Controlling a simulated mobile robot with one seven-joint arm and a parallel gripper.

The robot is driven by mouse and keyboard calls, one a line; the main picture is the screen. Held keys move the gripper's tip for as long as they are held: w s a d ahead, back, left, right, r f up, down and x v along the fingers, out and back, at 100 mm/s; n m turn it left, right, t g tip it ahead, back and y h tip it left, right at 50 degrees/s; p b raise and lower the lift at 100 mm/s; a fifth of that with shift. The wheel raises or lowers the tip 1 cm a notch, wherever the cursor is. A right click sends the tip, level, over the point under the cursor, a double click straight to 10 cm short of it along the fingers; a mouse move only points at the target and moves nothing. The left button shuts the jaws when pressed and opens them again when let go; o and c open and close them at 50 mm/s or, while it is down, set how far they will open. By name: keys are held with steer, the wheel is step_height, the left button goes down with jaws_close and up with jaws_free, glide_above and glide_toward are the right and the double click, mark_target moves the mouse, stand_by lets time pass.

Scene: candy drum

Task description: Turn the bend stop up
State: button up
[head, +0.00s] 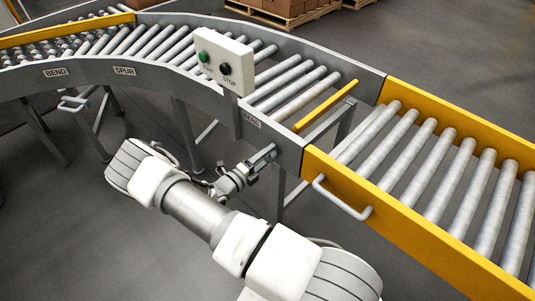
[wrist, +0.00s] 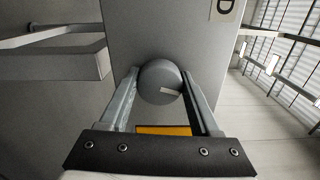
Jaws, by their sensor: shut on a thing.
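The knob has a short pale mark pointing to the right and slightly down. In the head view the knob is hidden by my gripper. A narrow yellow bar (head: 326,106) lies across the bend's end, beside the last roller. I cannot tell exactly how high it stands.
A control box (head: 224,60) with a green and a black button stands above the bend. A yellow-sided roller section (head: 420,225) with a grey handle (head: 343,200) adjoins at right. An orange patch (wrist: 165,130) shows between my fingers. Dark floor lies below.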

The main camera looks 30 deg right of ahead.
steer(key=shift+n, duration=1.6)
steer(key=o, duration=1.4)
steer(key=shift+a, duration=0.15)
steer(key=p+v, duration=0.1)
steer(key=v, duration=1.6)
steer(key=shift+s+a+p, duration=0.1)
steer(key=shift+p, duration=0.25)
steer(key=shift+r, duration=0.1)
